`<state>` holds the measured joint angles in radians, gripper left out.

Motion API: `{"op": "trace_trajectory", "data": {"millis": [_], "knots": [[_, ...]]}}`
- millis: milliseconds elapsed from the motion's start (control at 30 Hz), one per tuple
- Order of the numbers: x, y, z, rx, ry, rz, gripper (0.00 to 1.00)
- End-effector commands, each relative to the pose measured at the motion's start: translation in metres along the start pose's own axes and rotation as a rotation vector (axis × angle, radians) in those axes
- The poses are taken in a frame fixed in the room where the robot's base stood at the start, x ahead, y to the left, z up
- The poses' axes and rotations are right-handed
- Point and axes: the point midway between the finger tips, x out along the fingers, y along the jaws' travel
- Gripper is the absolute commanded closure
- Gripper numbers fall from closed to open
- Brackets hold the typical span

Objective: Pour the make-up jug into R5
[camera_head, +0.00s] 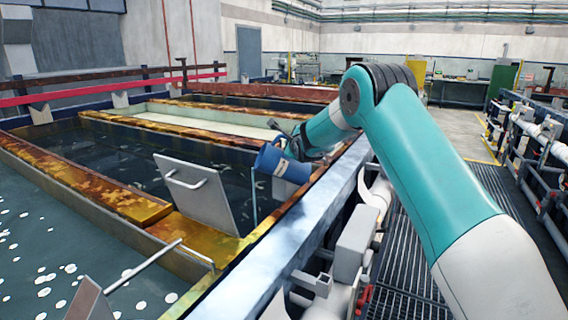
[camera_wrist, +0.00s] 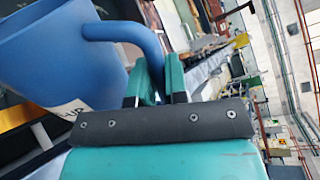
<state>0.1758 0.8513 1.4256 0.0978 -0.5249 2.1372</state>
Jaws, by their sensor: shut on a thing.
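The blue make-up jug (camera_head: 268,158) hangs tilted over the near right part of a dark-liquid tank (camera_head: 120,150). A thin pale stream (camera_head: 254,200) runs straight down from its lip towards the tank. My gripper (camera_head: 297,146) is shut on the jug's handle. In the wrist view the jug (camera_wrist: 60,55) fills the left side, and my green fingers (camera_wrist: 160,82) close around its handle. Part of a label ending in "UP" shows on it. I can read no R5 mark, and the jug's inside is hidden.
A grey panel with a handle (camera_head: 198,193) stands upright beside the stream. A nearer tank (camera_head: 60,235) holds dark green liquid with white floating spots. A pale-liquid tank (camera_head: 200,124) lies beyond. A steel rim (camera_head: 300,210) runs below my arm; grated walkway (camera_head: 410,250) lies right.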

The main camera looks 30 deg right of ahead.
Motion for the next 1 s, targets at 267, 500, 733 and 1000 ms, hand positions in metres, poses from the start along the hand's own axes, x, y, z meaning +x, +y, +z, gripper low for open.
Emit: {"op": "trace_trajectory", "data": {"millis": [267, 500, 733, 1000], "knots": [[0.000, -0.002, 0.001, 0.000, -0.002, -0.004, 1.00], [0.001, 0.003, 0.004, -0.039, 0.004, -0.005, 1.00], [0.003, 0.011, 0.011, -0.133, 0.025, -0.004, 1.00], [0.003, 0.011, 0.013, -0.158, 0.031, -0.004, 1.00]]}}
